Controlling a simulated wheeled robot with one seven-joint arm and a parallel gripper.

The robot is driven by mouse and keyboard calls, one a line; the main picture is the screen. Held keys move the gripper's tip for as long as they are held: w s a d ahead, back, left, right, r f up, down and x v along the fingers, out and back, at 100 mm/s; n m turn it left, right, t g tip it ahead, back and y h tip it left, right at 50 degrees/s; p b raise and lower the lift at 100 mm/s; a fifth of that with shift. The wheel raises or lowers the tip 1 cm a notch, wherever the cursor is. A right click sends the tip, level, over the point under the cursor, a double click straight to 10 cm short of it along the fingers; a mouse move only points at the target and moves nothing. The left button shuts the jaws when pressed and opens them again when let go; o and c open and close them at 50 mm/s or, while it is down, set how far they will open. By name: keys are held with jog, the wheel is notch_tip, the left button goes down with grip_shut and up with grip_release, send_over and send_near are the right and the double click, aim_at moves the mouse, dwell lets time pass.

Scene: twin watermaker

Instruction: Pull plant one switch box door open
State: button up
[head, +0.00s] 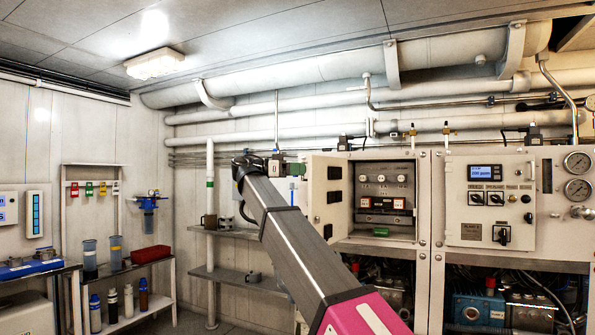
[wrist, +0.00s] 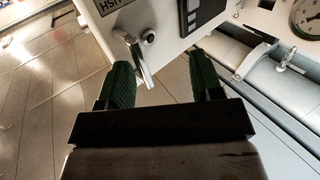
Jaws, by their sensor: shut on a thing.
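The switch box door (head: 325,195) stands swung out to the left in the head view, and the box interior (head: 384,200) with its switches shows. In the wrist view the door (wrist: 165,20) fills the top, with a metal lever handle (wrist: 139,62) hanging from it. My gripper (head: 298,169) is at the door's left edge in the head view. The exact contact is hard to see.
A second switch box (head: 490,202) to the right has its door closed, with gauges (head: 578,177) beyond it. Grey shelves (head: 240,277) stand on the wall left of the open door. Pumps and hoses fill the space below the boxes.

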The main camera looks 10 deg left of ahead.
jog(key=shift+w, duration=0.2)
jog(key=shift+c, duration=0.5)
jog(key=shift+a, duration=0.1)
jog(key=v, duration=0.7)
jog(key=shift+s+a, duration=0.2)
jog(key=shift+s, duration=0.1)
